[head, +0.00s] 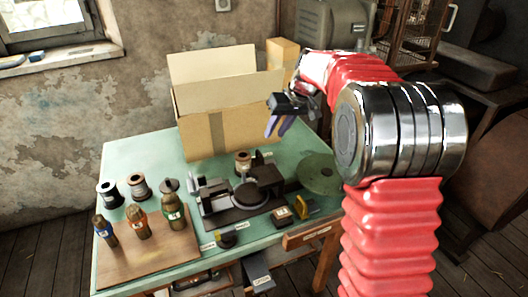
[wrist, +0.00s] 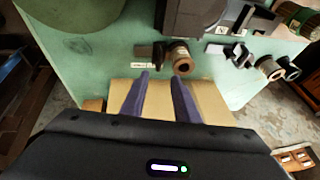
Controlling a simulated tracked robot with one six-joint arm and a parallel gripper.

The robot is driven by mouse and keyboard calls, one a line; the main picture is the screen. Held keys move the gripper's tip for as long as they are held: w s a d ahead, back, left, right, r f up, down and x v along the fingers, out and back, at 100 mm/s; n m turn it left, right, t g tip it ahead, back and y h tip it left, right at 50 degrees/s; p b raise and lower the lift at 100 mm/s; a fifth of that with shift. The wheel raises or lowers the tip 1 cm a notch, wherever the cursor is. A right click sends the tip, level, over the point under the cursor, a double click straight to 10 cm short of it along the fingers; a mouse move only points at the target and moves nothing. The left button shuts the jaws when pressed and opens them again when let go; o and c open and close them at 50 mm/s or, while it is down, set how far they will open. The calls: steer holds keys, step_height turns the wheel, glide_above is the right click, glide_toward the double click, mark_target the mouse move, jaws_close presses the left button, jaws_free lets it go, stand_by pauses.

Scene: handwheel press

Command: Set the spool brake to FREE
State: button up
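A small brown spool (head: 243,163) stands behind the dark press (head: 245,195) on the green table. In the wrist view this spool (wrist: 181,60) shows just beyond my right-hand fingertip. A small dark piece (wrist: 147,52) sits beside it with a pale label (wrist: 143,65); it may be the brake, but its setting and the label's words are too small to read. My gripper (head: 279,125) is above the table near the cardboard box. In the wrist view my gripper's (wrist: 161,76) two purple fingers are apart with nothing between them.
An open cardboard box (head: 202,132) stands at the back of the table (head: 125,155). A green disc (head: 319,173) lies right of the press.

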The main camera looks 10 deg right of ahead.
steer(key=x, duration=1.2)
steer(key=shift+w+f, duration=0.1)
steer(key=shift+f, duration=0.15)
jaws_close()
